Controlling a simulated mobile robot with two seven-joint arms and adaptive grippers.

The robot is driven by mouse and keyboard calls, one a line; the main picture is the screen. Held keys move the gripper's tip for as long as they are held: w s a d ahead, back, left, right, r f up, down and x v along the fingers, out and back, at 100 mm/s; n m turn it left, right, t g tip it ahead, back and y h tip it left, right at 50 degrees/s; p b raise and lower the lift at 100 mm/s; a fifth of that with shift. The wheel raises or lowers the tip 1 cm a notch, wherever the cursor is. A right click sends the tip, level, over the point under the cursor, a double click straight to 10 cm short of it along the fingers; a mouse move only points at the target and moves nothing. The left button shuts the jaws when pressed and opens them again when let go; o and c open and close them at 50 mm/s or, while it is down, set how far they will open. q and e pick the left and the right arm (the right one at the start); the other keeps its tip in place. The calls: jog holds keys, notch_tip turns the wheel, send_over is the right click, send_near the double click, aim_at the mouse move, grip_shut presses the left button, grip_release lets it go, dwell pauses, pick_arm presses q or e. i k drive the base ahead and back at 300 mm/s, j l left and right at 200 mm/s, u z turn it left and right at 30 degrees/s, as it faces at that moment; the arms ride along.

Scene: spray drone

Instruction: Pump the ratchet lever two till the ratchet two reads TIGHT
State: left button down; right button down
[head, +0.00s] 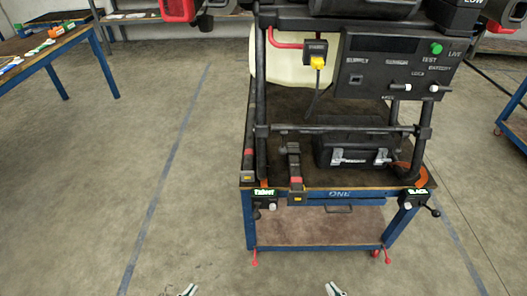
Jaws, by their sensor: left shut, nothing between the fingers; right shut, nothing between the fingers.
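A ratchet (409,203) is at the right front corner of the blue cart. Its display (418,191) seems to read SLACK, and a dark lever with a round knob (435,212) sticks out to its right. Another ratchet (262,207) is at the left front corner; its green-lit display is too small to read surely. No number shows on either, so I cannot tell which is ratchet two. Orange straps show beside both. My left gripper (188,290) and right gripper (334,289) show only as tips at the bottom edge, shut, empty and apart from the cart.
The cart (340,194), marked ONE, carries a black frame with a control panel (385,65), a pale tank (350,70) and a black case (350,145). A blue-legged table (50,55) stands at the left. Another cart (515,125) is at the right edge. The floor before the cart is clear.

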aim_at(436, 213)
jog(key=z, duration=1.5)
